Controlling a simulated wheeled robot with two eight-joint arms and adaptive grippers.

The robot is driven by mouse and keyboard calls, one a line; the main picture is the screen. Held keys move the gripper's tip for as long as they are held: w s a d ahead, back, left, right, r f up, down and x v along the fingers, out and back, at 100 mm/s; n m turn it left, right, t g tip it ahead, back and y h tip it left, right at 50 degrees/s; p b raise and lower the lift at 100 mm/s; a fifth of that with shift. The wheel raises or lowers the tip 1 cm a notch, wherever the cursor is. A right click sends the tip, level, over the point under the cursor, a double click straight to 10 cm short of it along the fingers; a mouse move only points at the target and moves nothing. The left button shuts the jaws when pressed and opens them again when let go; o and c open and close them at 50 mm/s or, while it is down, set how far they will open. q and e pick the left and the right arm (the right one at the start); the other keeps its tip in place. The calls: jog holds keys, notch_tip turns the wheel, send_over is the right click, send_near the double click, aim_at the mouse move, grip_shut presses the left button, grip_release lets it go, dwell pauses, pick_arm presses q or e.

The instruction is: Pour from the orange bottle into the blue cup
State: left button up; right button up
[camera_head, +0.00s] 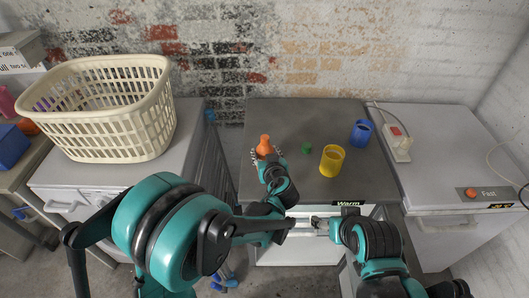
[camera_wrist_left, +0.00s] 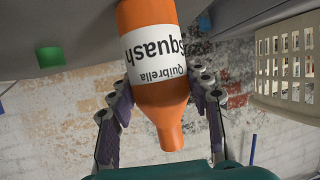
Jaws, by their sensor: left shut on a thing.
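The orange bottle (camera_head: 265,145) is upright at the left part of the dark worktop. My left gripper (camera_head: 268,155) is shut on it, with a finger on each side in the left wrist view (camera_wrist_left: 160,105). There the bottle (camera_wrist_left: 160,75) appears upside down and shows a white "Quibrella squash" label; its base is cut off. I cannot tell whether it touches the worktop. The blue cup (camera_head: 361,133) stands upright at the worktop's right back, apart from the bottle. My right gripper (camera_head: 316,223) is at the worktop's front edge, away from both; its finger opening is unclear.
A yellow cup (camera_head: 332,161) and a small green block (camera_head: 306,148) stand between bottle and blue cup on the dark worktop (camera_head: 290,115). A cream basket (camera_head: 115,130) is on the left counter. A white socket box (camera_head: 397,143) is at the right.

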pick_arm(q)
jog(key=o, duration=1.5)
jog(key=shift+f, duration=0.1)
